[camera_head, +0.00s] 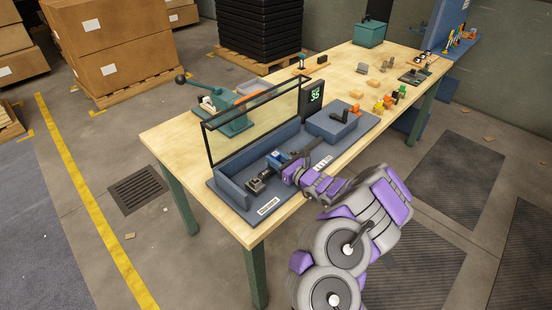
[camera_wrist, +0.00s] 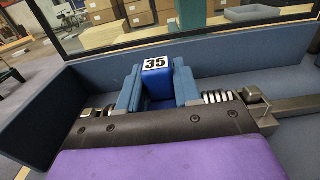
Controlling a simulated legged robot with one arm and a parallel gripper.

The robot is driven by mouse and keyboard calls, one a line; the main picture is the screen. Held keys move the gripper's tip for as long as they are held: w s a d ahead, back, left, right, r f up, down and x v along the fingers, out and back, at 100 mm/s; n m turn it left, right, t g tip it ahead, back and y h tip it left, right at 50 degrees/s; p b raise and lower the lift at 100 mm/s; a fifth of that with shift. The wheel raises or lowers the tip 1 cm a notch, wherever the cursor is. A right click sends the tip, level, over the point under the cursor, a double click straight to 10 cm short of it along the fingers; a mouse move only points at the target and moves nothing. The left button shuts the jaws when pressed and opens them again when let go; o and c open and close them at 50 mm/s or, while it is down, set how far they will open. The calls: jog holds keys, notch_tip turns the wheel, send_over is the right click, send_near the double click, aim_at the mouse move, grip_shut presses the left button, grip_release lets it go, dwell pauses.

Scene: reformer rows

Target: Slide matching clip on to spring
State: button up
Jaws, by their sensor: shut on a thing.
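My gripper (camera_wrist: 158,92) is shut on a blue clip (camera_wrist: 156,84) with a white label reading 35, held between its two blue-grey fingers. In the head view my gripper (camera_head: 278,160) is low inside the blue fixture (camera_head: 232,194), in front of the clear guard. Silver spring coils (camera_wrist: 218,97) show right of the fingers, beside a grey metal rod (camera_wrist: 290,105). More metal shows on the left. My dark gripper body hides the middle stretch, so I cannot tell whether the clip touches the spring. A display (camera_head: 314,96) shows 35 in green.
The black-framed clear guard (camera_head: 253,118) stands just behind the fixture. A blue-grey block (camera_head: 332,124) with a dark part on top is to the right. Several small coloured clips (camera_head: 383,104) lie further right on the wooden bench (camera_head: 175,140). A green lever press (camera_head: 232,122) stands behind the guard.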

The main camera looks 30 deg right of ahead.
jog(key=shift+f, duration=0.15)
jog(key=o, duration=1.1)
jog(key=p+v, duration=0.4)
jog(key=v, duration=1.3)
jog(key=shift+s+d+p, duration=0.15)
jog(key=shift+p, duration=0.15)
